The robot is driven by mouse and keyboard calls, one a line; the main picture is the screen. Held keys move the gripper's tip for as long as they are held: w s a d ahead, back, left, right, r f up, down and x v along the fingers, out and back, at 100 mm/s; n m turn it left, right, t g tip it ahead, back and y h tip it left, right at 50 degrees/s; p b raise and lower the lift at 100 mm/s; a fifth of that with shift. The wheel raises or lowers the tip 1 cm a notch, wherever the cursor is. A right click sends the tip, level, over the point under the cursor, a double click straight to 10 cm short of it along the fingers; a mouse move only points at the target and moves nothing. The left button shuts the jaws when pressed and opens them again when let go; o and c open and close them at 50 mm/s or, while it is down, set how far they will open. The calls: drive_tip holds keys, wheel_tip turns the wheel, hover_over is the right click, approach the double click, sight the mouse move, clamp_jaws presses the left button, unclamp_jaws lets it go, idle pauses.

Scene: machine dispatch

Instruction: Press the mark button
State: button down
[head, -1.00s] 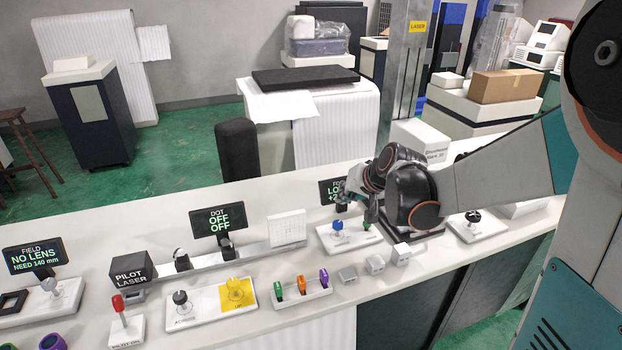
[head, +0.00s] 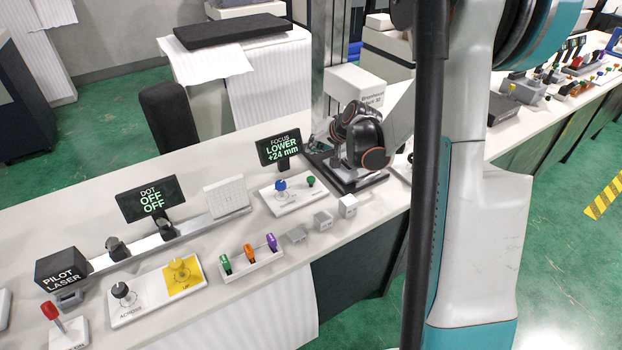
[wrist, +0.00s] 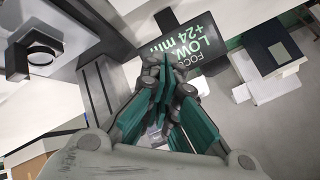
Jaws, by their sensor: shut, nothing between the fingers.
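No button that I can read as the mark button shows in either view. My gripper is shut and empty in the wrist view (wrist: 165,75), its teal fingers together. In the head view my dark wrist is right of this display, above a dark machine base (head: 350,180); the fingertips are hard to make out there.
Several small grey blocks, including one at the right (head: 347,206), stand at the bench's front edge. A holder with coloured pieces (head: 250,262) and a yellow-and-white panel (head: 155,290) are further left. A metal column (head: 325,55) and a white box (head: 355,88) stand behind my wrist.

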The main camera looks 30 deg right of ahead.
sight(314, 177)
drive_tip(key=shift+f+b, duration=3)
drive_tip(key=shift+f, duration=1.35)
drive_tip(key=shift+f+b, duration=0.4)
drive_tip(key=shift+f+b, duration=0.45)
drive_tip(key=shift+f, duration=0.1)
drive_tip(key=shift+r, duration=0.15)
drive_tip(key=shift+r+p, duration=0.65)
drive_tip(key=shift+r, duration=0.25)
drive_tip(key=shift+r+p, duration=1.6)
drive_tip(key=shift+r, duration=0.85)
